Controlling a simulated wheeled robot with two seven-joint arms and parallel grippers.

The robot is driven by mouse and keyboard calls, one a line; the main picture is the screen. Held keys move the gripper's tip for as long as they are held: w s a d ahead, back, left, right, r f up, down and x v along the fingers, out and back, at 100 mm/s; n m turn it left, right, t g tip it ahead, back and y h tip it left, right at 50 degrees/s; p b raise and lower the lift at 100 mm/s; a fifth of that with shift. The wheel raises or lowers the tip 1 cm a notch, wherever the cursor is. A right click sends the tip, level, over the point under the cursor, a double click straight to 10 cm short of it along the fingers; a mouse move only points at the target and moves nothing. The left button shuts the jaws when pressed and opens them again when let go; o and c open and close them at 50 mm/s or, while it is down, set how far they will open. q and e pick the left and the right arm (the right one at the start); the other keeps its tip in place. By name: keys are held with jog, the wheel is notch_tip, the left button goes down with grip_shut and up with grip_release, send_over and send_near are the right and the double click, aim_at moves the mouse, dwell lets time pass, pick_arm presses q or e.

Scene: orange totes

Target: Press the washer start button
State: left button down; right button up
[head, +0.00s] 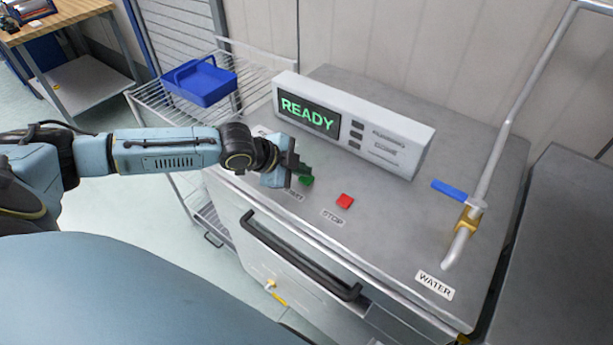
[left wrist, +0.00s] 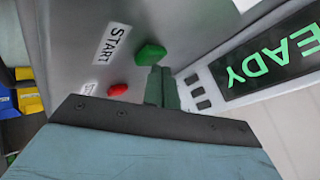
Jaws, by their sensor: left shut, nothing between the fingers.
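The washer (head: 407,224) is a grey metal cabinet with a display box (head: 405,140) on top whose screen reads READY. The green start button (head: 306,181) sits on the top surface, partly covered by my left gripper (head: 304,171) in the head view. In the left wrist view the green button (left wrist: 150,53) lies by the START label (left wrist: 112,44), just beyond the fingertips of my left gripper (left wrist: 162,70). That gripper is shut and empty. Whether it touches the button I cannot tell. My right gripper is not in view.
A red stop button (head: 345,201) is to the right of the green one. A water pipe (head: 490,170) with a blue lever (head: 449,188) rises on the right. A black handle bar (head: 300,256) crosses the front. A blue basket (head: 199,81) sits on a wire rack at left.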

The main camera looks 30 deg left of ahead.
aim_at(302, 179)
pick_arm(q)
jog(key=shift+f, duration=0.45)
dwell(0.6)
jog(key=shift+r+p, duration=0.95)
jog(key=shift+p, duration=0.1)
notch_tip(302, 179, up, 5)
jog(key=p, duration=0.5)
dwell(0.3)
